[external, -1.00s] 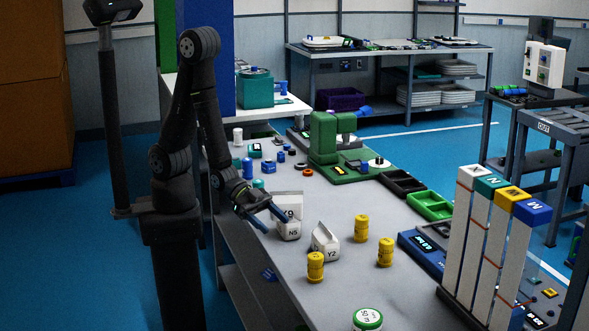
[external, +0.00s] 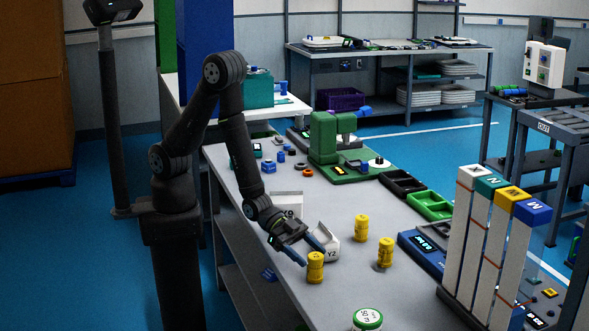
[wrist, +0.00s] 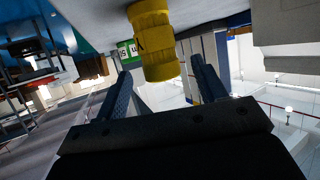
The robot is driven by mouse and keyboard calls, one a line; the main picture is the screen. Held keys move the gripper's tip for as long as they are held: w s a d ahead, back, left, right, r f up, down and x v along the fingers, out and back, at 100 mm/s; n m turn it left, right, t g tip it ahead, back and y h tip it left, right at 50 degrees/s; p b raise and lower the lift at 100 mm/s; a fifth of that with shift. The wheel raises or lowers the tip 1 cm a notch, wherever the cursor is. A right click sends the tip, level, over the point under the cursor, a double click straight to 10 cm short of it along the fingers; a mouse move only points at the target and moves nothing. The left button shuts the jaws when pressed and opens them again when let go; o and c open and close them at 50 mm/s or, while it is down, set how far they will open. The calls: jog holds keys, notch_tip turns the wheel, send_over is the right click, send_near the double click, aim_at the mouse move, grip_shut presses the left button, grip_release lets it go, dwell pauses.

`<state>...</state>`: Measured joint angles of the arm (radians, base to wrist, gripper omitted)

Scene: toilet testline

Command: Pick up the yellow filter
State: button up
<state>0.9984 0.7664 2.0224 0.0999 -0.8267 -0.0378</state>
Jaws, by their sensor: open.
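Three yellow ribbed cylindrical filters stand on the grey bench: the nearest (external: 316,268), one at its right (external: 385,253) and one farther back (external: 361,228). My gripper (external: 313,256) is open and empty, its blue fingers pointing at the nearest filter from behind and above. In the wrist view a yellow filter (wrist: 153,40) appears large between and beyond the open fingertips (wrist: 161,66). I cannot tell whether the fingers touch it.
A white block marked Y2 (external: 329,243) stands very close to my right finger. A white block (external: 288,200) is partly hidden behind my wrist. Tall white columns (external: 490,240) stand at the right.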

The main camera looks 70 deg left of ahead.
aim_at(315, 268)
jog(key=shift+x, duration=1.4)
jog(key=shift+w, duration=0.1)
jog(key=c, duration=1.1)
jog(key=shift+r, duration=0.2)
